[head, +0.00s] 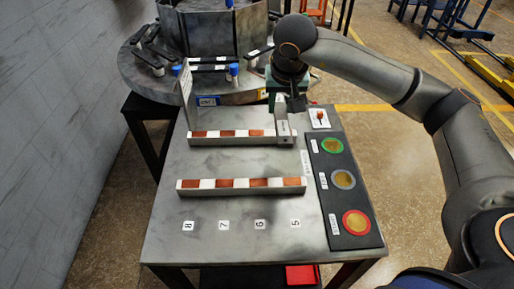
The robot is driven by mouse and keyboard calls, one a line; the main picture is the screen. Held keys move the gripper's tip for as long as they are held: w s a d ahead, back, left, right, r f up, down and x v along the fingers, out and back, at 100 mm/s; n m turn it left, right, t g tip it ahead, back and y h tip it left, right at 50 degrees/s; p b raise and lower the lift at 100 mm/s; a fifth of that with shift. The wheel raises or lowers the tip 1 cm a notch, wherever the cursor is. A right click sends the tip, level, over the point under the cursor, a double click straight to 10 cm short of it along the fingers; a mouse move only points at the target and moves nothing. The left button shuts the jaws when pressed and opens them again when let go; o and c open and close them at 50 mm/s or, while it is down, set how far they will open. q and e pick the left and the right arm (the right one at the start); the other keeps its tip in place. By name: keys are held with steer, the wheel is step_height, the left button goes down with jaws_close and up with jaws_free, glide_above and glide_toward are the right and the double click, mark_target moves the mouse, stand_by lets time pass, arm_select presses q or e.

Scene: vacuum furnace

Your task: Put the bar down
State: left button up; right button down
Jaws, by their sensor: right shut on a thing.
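My right gripper (289,104) comes down from the upper right over the grey table and is shut on a grey bar (283,128) with a pale label. The bar stands roughly upright, its lower end at the right end of the upper red-and-white rail (228,134). I cannot tell whether it touches the rail or the table. The gripper's fingertips are small and partly hidden by the wrist. My left gripper is not in view.
A second red-and-white rail (241,183) lies nearer, above number labels. A pale plate (186,95) stands upright at the upper rail's left end. A dark panel (345,190) with green, grey and red discs is at right. Behind is a round furnace base (140,75) bearing dark bars.

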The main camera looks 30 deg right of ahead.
steer(key=a+f, duration=0.2)
steer(key=f, duration=0.1)
steer(key=a+f, duration=0.2)
steer(key=f, duration=0.1)
steer(key=s+a+f, duration=0.1)
steer(key=a+f, duration=0.1)
steer(key=f, duration=0.2)
steer(key=shift+a, duration=0.4)
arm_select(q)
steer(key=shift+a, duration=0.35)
arm_select(e)
steer(key=shift+f, duration=0.15)
steer(key=c, duration=0.5)
jaws_free()
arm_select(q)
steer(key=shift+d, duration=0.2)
